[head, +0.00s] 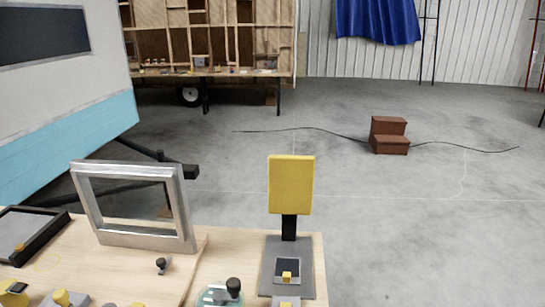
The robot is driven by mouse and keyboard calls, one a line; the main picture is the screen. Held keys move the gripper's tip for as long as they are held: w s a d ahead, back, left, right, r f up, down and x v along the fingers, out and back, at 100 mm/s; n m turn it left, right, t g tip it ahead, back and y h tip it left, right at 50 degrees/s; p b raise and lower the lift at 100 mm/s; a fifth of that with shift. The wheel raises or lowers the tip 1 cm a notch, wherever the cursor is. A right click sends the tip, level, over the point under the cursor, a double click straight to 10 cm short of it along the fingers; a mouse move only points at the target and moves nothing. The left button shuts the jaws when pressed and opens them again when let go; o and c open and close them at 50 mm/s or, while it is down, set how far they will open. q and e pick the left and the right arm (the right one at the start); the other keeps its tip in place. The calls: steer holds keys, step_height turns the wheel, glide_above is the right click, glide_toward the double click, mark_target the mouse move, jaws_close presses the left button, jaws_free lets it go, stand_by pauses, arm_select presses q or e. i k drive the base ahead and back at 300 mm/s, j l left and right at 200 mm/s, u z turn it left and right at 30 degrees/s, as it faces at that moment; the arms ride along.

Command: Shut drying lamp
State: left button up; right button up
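A yellow rectangular panel (291,184) stands upright on a short black post (289,228) at the right end of the wooden table. It looks like the drying lamp's head, raised above a grey base plate (306,265). On the base lies a small dark square (288,267) with a light border and a small yellow block (287,277) at its front edge. The panel's far side is hidden. Neither of my grippers is in view.
A silver window frame (185,219) stands tilted on the pale tabletop (222,258). A black-rimmed tray (47,240) is at left. A round glassy piece with a black knob (233,286) and small yellow-topped parts sit at the front. Floor beyond is mostly open, with brown steps (389,136).

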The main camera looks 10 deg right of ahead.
mark_target(291, 177)
steer(key=l+z, duration=0.3)
steer(key=z, duration=0.2)
steer(key=l+z, duration=0.3)
steer(key=z, duration=0.15)
steer(key=i+l+z, duration=0.2)
steer(key=i+l, duration=0.85)
steer(key=i+u, duration=0.5)
steer(key=i+l+u, duration=0.1)
steer(key=i+u, duration=0.4)
steer(key=i+l+u, duration=0.3)
steer(key=u, duration=0.2)
steer(key=i+u, duration=0.2)
steer(key=u, duration=0.25)
steer(key=i+l+u, duration=0.15)
steer(key=u, duration=0.35)
steer(key=i+l+u, duration=0.15)
steer(key=u, duration=0.3)
steer(key=i+l+u, duration=0.2)
steer(key=u, duration=0.25)
steer(key=i+l+u, duration=0.1)
steer(key=l+u, duration=0.25)
steer(key=u, duration=0.15)
